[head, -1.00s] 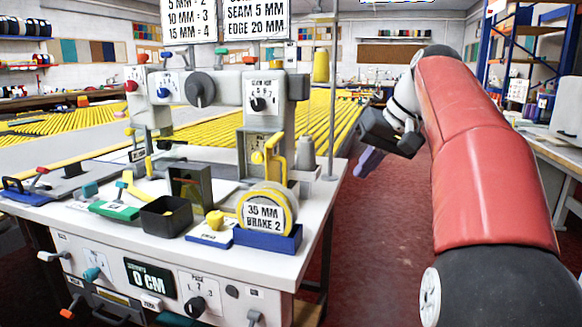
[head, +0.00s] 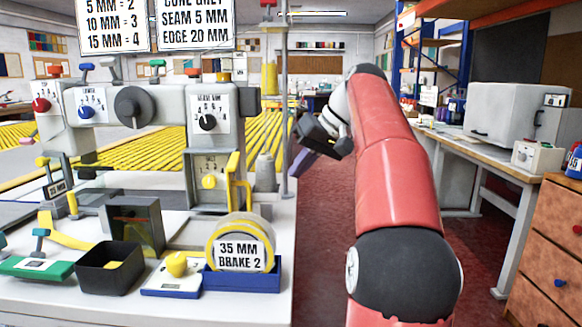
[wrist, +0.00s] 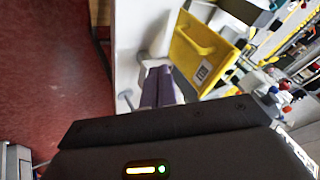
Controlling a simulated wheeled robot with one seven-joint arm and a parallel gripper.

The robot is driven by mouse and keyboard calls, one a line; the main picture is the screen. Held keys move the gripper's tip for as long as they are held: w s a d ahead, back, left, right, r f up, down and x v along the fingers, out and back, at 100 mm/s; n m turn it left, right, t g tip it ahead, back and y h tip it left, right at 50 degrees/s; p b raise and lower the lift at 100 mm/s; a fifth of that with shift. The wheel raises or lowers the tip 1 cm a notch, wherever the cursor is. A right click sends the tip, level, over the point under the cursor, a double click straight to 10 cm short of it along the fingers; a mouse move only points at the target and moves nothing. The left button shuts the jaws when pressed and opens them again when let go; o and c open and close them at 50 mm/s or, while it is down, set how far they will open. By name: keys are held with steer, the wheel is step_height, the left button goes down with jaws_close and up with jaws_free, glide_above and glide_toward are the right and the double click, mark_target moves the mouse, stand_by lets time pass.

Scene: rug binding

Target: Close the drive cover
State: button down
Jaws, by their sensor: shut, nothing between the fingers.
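A yellow panel with a bar handle and a small label, which looks like the drive cover (wrist: 192,48), shows in the wrist view. In the head view the drive cover (head: 235,170) is nearly edge-on at the right end of the grey sewing machine (head: 206,138). It seems to stand out from the machine, but its exact angle is unclear. My gripper (head: 301,163) is shut and empty, right of the machine and apart from the cover in the head view. In the wrist view my gripper's purple fingers (wrist: 160,86) lie together, with the cover beyond them.
A thread cone (head: 265,172) and a thin upright pole (head: 284,100) stand between the cover and my gripper in the picture. A yellow-rimmed reel (head: 240,245) sits in a blue holder at the table's front. Red floor is clear to the right, before a side bench (head: 466,145).

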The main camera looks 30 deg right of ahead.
steer(key=w+a+f+b, duration=0.1)
steer(key=w+a+f, duration=0.3)
steer(key=a+f, duration=0.1)
steer(key=shift+w+a+f, duration=0.25)
steer(key=shift+a+f, duration=0.15)
steer(key=shift+a, duration=0.3)
